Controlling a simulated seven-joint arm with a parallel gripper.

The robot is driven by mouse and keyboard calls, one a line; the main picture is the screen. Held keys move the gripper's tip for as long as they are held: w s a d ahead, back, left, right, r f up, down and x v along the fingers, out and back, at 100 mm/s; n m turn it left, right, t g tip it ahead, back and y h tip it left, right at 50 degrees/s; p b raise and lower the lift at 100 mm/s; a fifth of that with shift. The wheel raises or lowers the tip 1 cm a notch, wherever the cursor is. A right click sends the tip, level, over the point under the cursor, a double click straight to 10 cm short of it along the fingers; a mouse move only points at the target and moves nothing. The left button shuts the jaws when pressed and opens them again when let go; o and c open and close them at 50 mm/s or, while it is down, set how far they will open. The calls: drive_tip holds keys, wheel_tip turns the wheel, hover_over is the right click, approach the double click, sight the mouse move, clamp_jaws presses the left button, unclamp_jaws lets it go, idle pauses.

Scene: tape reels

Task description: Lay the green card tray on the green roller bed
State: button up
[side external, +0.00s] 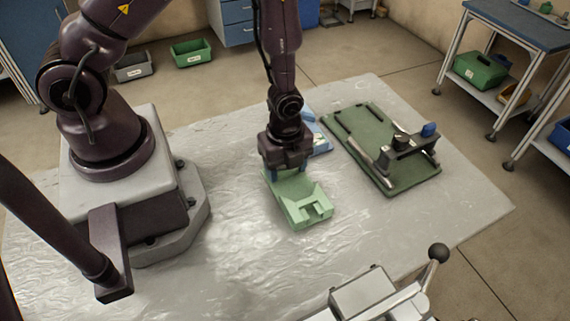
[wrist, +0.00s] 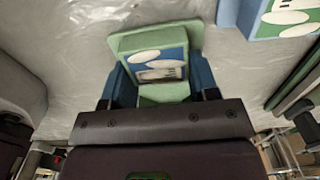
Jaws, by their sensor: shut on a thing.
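The light green card tray (side external: 300,203) is at the middle of the work surface, below my gripper (side external: 287,172). My gripper is shut on the tray's near end, with a blue finger on each side of it in the wrist view (wrist: 160,88). The tray (wrist: 195,36) carries a blue, green and white printed label there. I cannot tell whether the tray touches the surface. The dark green roller bed (side external: 365,150) lies to the right of the tray, with black and metal bars and a grey bracket with a blue knob on top.
A blue tray (side external: 318,133) with a printed label lies behind my gripper, between it and the roller bed. A metal device with a black ball lever (side external: 437,253) stands at the front right. The grey work surface (side external: 225,255) is clear in front of the card tray.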

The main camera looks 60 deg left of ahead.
drive_tip(key=shift+f, duration=0.15)
drive_tip(key=o, duration=1)
wheel_tip(320, 180, up, 24)
drive_tip(key=s+a+r+n+t, duration=0.1)
drive_tip(key=a+n+t, duration=0.15)
drive_tip(key=n, duration=0.55)
drive_tip(key=s+r+n+t, duration=0.1)
drive_tip(key=s+r+n, duration=0.1)
drive_tip(key=r+n, duration=0.1)
drive_tip(key=s+r+n+t, duration=0.1)
drive_tip(key=s+r+n, duration=0.1)
drive_tip(key=r+n, duration=0.1)
drive_tip(key=s+a+r+n+t, duration=0.1)
drive_tip(key=s+r+n, duration=0.1)
drive_tip(key=r+n, duration=0.1)
drive_tip(key=shift+s, duration=0.35)
drive_tip(key=o, duration=0.4)
drive_tip(key=shift+s+r+n, duration=0.25)
drive_tip(key=shift+s+n, duration=0.1)
drive_tip(key=shift+n, duration=0.15)
